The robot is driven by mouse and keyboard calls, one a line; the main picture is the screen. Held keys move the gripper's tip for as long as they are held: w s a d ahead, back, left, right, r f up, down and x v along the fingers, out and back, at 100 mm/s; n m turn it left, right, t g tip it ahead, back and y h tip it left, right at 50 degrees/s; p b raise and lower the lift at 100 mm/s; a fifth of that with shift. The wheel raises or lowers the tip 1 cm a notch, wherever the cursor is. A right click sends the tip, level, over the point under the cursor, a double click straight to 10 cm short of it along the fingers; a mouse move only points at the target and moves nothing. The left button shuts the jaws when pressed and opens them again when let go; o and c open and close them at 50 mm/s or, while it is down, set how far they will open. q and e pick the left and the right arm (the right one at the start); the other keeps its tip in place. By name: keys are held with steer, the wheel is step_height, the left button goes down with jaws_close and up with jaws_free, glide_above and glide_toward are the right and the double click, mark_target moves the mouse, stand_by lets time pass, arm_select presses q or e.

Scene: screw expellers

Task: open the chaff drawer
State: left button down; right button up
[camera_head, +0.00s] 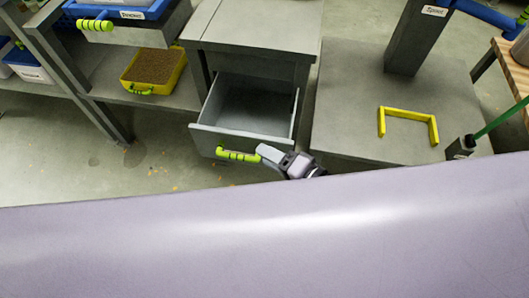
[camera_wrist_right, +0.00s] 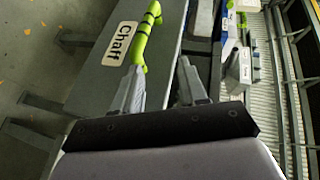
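The chaff drawer (camera_head: 208,138) is grey and stands pulled out of its cabinet in the head view, its inside looking empty. Its green bar handle (camera_head: 236,155) is on the front face. My right gripper (camera_head: 268,153) is at the right end of this handle. In the right wrist view, the drawer front (camera_wrist_right: 92,80) carries a "Chaff" label, and the green handle (camera_wrist_right: 147,32) runs down to the left finger. The two fingers of my right gripper (camera_wrist_right: 158,75) are spread apart, with the handle not clamped between them. My left gripper is not in view.
The cabinet top (camera_head: 255,22) is bare. A yellow bracket (camera_head: 408,113) lies on the grey platform (camera_head: 350,100) at right.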

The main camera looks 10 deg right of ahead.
steer(key=shift+s+d+f, duration=0.2)
steer(key=shift+s+d, duration=0.4)
steer(key=shift+s+d+f, duration=0.15)
steer(key=shift+s+d, duration=0.4)
steer(key=shift+p, duration=0.3)
